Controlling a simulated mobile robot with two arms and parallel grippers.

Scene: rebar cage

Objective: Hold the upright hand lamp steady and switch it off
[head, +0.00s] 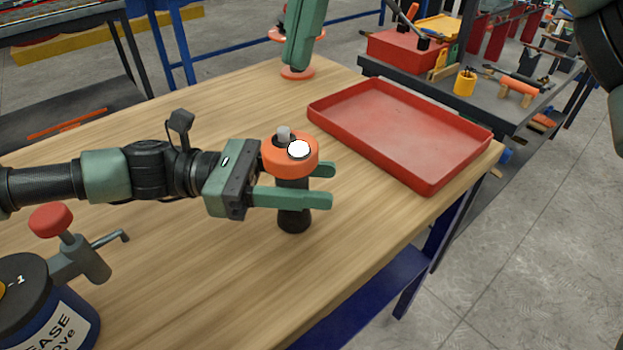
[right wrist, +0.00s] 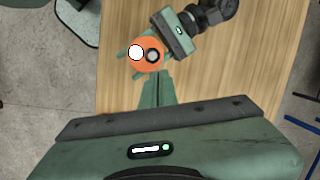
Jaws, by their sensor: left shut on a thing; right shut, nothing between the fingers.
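The hand lamp (head: 293,215) stands upright on the wooden table, with a dark body and an orange head. Its top carries a bright white disc and a grey knob. My left gripper (head: 325,185) reaches in from the left and is shut on the lamp, its fingers around the body just below the head. The right wrist view shows the lamp's orange head (right wrist: 148,65) from above. My right gripper (head: 291,66) is shut and empty, pointing down, behind the lamp in the head view. Its fingertips (right wrist: 158,76) show close to the lamp head in the right wrist view, apparently above it.
A red tray (head: 318,108) lies to the lamp's right. An orange item (head: 276,34), partly hidden by my right fingers, stands at the table's back. A blue canister (head: 85,322) with a red knob stands front left. Bare wood surrounds the lamp.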

